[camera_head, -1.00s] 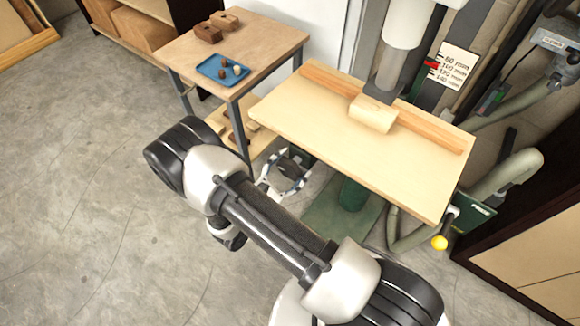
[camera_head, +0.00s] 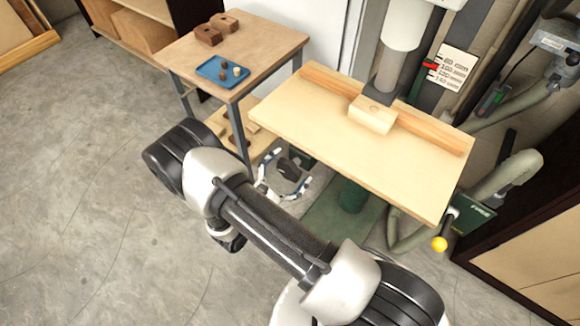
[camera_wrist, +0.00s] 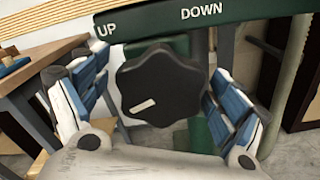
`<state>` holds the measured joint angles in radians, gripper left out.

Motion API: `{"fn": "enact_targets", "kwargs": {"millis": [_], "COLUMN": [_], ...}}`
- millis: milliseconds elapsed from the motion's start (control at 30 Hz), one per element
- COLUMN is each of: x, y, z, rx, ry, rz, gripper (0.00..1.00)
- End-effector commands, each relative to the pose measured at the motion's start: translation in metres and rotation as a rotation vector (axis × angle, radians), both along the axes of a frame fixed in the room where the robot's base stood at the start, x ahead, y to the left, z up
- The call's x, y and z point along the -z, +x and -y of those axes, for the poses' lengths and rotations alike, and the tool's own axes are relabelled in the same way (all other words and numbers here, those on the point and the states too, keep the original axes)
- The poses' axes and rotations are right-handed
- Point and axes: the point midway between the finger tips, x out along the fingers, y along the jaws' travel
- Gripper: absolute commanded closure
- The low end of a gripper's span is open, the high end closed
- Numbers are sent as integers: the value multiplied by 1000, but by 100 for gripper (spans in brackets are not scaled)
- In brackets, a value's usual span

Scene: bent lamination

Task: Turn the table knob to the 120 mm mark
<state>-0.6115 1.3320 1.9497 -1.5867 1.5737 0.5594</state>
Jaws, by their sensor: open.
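The black lobed knob (camera_wrist: 160,85) with a white mark towards its lower left sits below a green panel (camera_wrist: 160,28) lettered UP and DOWN. My gripper (camera_wrist: 155,90) has its blue and white fingers apart, one on each side of the knob, with gaps visible. In the head view my gripper (camera_head: 285,176) is below the left front edge of the pale wooden table (camera_head: 330,125); the knob is hard to make out there. The millimetre scale (camera_head: 456,66) is on the column behind. Its red pointer (camera_head: 430,65) looks near the 100 mm line.
A wooden block (camera_head: 372,115) lies on the table against its fence (camera_head: 435,133). A side bench (camera_head: 260,45) with a blue tray (camera_head: 222,71) stands left. The floor at left is clear.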

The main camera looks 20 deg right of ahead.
Motion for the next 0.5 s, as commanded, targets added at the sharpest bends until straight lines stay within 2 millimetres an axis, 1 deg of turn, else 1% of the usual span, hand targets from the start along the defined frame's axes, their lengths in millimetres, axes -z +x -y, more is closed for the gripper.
{"fn": "enact_targets", "kwargs": {"millis": [167, 400, 500], "x": [0, 0, 0], "y": [-11, -42, -53], "z": [-18, -60, -75], "rx": [-7, -7, -7], "ry": [0, 0, 1], "rz": [-1, 2, 1], "gripper": [11, 11, 11]}}
